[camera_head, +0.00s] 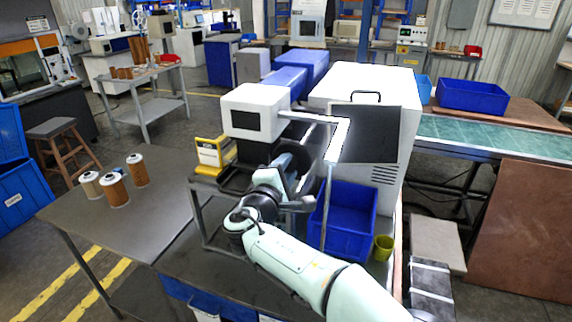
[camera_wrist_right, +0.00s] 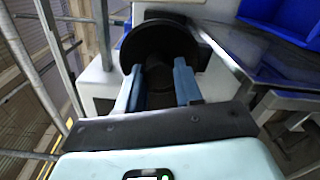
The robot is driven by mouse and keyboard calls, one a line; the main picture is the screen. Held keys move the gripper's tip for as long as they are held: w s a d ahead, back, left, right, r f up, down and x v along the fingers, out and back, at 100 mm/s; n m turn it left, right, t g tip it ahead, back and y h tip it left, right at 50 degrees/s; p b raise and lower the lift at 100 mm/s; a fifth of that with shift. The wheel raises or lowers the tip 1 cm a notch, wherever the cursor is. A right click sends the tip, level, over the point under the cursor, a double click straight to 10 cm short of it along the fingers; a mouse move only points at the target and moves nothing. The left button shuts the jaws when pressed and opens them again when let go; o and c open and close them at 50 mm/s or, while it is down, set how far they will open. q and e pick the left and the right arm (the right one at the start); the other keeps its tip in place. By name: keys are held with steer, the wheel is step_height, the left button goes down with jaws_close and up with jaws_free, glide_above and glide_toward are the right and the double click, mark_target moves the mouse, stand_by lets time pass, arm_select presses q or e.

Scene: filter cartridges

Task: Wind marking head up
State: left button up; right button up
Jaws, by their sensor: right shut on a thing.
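The marking head (camera_head: 255,112), a white box with a dark front panel, stands above the bench in the middle of the head view. My right gripper (camera_wrist_right: 158,70) is shut on a dark handle at a black round wheel (camera_wrist_right: 158,35) in the right wrist view. The two pale blue-grey fingers sit on either side of the handle. In the head view my right arm reaches in from the lower right, and my wrist hides most of the grip and the wheel below the head. My left gripper is not in view.
Several filter cartridges (camera_head: 113,190) stand on the grey table at left. A yellow device (camera_head: 210,155) stands left of the marking machine. A blue bin (camera_head: 346,222) and a yellow-green cup (camera_head: 384,248) are right of my wrist. A large white cabinet (camera_head: 385,85) stands behind.

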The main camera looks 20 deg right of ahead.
steer(key=n+p, duration=0.1)
steer(key=n, duration=0.1)
steer(key=n+p, duration=0.1)
steer(key=shift+r+n, duration=0.2)
steer(key=shift+n, duration=0.2)
steer(key=n+p, duration=0.2)
steer(key=n, duration=0.1)
steer(key=shift+n, duration=0.3)
steer(key=n+p, duration=0.3)
steer(key=n, duration=0.1)
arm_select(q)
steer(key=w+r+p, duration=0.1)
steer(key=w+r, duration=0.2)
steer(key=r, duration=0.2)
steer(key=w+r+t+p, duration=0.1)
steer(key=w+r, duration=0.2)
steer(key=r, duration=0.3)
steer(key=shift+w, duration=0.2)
arm_select(e)
steer(key=shift+f+n, duration=0.1)
steer(key=shift+n, duration=1.6)
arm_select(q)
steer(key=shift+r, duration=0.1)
arm_select(e)
steer(key=o, duration=1)
steer(key=shift+f, duration=0.1)
steer(key=shift+o, duration=0.2)
